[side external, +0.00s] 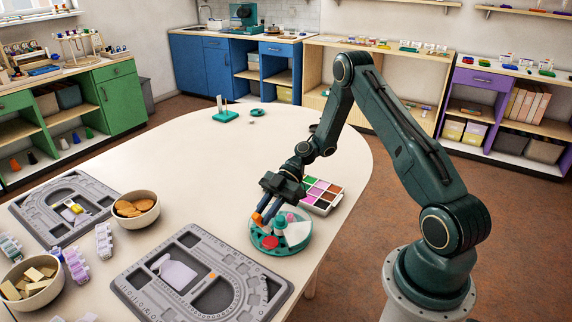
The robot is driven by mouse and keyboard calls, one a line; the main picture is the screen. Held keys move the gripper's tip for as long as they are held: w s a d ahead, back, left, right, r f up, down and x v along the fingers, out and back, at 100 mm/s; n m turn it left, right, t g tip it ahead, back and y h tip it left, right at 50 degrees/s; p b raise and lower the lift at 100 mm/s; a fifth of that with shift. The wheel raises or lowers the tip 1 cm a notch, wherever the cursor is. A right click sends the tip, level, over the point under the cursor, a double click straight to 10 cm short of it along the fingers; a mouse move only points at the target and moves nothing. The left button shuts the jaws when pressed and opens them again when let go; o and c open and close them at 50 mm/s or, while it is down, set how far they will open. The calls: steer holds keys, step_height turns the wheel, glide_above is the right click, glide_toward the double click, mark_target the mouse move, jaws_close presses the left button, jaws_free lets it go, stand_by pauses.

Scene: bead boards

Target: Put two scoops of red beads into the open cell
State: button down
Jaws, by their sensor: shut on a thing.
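A round teal dish (285,250) with compartments stands near the table's right edge. It has a red round patch (270,243), a white wedge (297,234) and a pink bit (290,217). My gripper (262,217) is low over the dish's back left rim, shut on a small orange piece (257,219). I cannot tell whether this piece is a scoop or touches the dish. A white tray (322,208) with coloured cells, including green, pink, red and brown ones, stands just behind the dish. Single beads and the open cell are too small to tell.
A grey bead board (140,283) lies left of the dish, another (35,212) farther left. Bowls of biscuits (137,222) and wooden blocks (35,299) stand near them. A teal stand (225,116) is at the back. The table's middle is clear.

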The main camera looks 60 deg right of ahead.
steer(key=shift+r, duration=1.9)
steer(key=shift+f, duration=2.65)
steer(key=shift+w+a+f+g+h, duration=0.1)
steer(key=shift+a+f+h, duration=0.3)
steer(key=shift+h, duration=0.45)
steer(key=shift+a+f+g+h, duration=0.1)
steer(key=shift+a+f+h, duration=0.1)
steer(key=shift+a+h, duration=0.45)
steer(key=shift+w+a+f+g+h, duration=0.1)
steer(key=shift+a+f+h, duration=0.2)
steer(key=shift+h, duration=0.7)
steer(key=h, duration=0.1)
steer(key=a+f+h, duration=0.1)
steer(key=h, duration=0.1)
steer(key=a+f+h, duration=0.1)
steer(key=h, duration=0.1)
steer(key=shift+a+g, duration=0.25)
steer(key=shift+g, duration=0.05)
steer(key=shift+w+a+r, duration=0.1)
steer(key=shift+a+r+h, duration=0.1)
steer(key=shift+r+h, duration=0.8)
steer(key=shift+w, duration=0.15)
